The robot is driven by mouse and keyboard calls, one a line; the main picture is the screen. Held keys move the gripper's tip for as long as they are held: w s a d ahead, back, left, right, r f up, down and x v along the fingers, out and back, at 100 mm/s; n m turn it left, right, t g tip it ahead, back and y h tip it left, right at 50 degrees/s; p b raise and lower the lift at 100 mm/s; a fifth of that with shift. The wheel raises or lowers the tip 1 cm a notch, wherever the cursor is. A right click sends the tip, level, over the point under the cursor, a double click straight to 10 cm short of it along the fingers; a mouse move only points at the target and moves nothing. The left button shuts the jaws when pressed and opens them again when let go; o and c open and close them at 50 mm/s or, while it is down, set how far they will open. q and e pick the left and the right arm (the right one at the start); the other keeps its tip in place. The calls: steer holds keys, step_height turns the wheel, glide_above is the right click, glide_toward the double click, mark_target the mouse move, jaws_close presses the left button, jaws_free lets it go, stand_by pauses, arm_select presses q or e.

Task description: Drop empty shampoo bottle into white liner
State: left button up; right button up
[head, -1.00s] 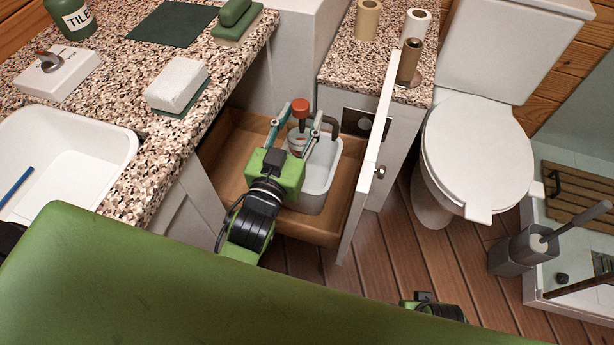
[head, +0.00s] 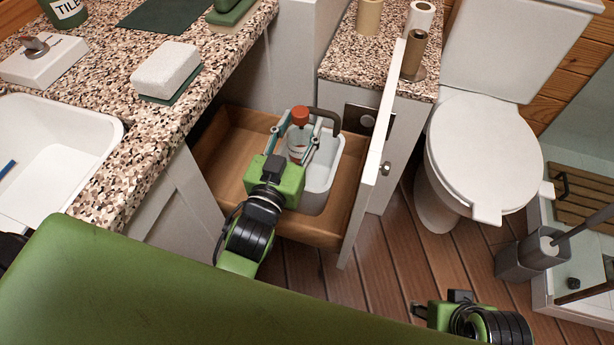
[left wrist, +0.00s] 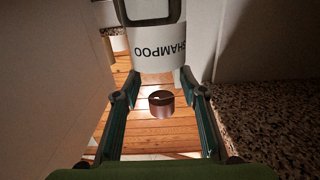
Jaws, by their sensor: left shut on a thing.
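The shampoo bottle (head: 297,143) is pale with an orange-red cap and stands about upright between the fingers of my left gripper (head: 292,140). My left gripper is shut on it. In the left wrist view the bottle (left wrist: 156,50) shows its SHAMPOO label upside down, between the two fingers. The white liner (head: 318,185) is a light tub inside the open wooden drawer, right beside and partly behind my gripper. Whether the bottle's base is inside the tub is hidden by the gripper.
The open drawer (head: 235,135) has a tall white front panel (head: 375,160) on its right. A speckled counter (head: 165,110) with a sponge (head: 165,68) and basin (head: 50,150) lies left. A toilet (head: 480,150) stands right. A dark curved handle (head: 326,115) rises beside the bottle.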

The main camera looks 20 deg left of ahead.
arm_select(q)
steer(key=shift+f, duration=0.15)
steer(key=o, duration=1.2)
steer(key=s, duration=1.2)
steer(key=shift+a, duration=0.2)
